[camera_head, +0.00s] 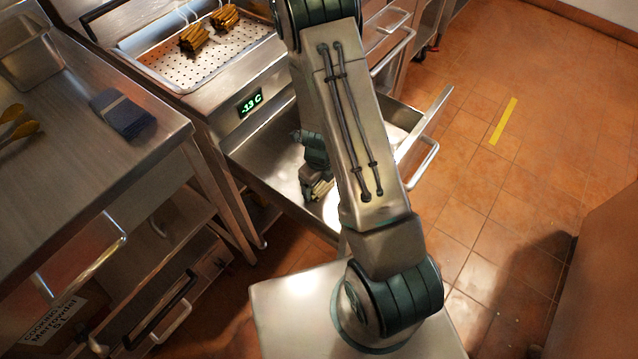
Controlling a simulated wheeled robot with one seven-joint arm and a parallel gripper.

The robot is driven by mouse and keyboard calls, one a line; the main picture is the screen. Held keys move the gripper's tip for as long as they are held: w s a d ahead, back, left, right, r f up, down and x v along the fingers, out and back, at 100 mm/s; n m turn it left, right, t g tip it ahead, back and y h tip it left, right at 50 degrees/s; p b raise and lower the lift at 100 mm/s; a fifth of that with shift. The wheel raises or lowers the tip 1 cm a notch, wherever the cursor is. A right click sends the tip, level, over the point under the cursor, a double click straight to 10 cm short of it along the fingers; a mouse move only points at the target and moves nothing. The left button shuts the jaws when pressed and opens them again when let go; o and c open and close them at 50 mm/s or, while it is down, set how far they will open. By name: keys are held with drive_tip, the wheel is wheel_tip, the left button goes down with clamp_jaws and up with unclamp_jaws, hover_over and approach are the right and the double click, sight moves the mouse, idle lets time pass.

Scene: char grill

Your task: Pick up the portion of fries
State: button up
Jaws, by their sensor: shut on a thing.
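My gripper (315,180) reaches down into an open steel drawer (262,150). It is shut on a portion of fries (322,191), a small yellowish bundle showing at its fingertips. My arm covers the right side of the gripper and part of the drawer. I cannot tell whether the held bundle touches the drawer floor.
A display (250,102) reading "-13 C" is on the unit's front above the drawer. At left, a steel counter (60,190) holds folded dark cloths (123,113) and wooden spoons (20,130). The drawer's front and handle (425,160) jut out at right. Tiled floor is clear at right.

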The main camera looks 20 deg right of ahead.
drive_tip(key=shift+r, duration=0.5)
drive_tip(key=r, duration=0.2)
drive_tip(key=w+r+p, duration=0.1)
drive_tip(key=r, duration=0.1)
drive_tip(key=shift+d+p, duration=0.2)
drive_tip(key=shift+p, duration=0.1)
drive_tip(key=w+d+r+p, duration=0.1)
drive_tip(key=w+d+r, duration=0.4)
drive_tip(key=w, duration=0.4)
drive_tip(key=shift+d+r, duration=0.25)
drive_tip(key=shift+r, duration=0.25)
drive_tip(key=shift+w, duration=0.1)
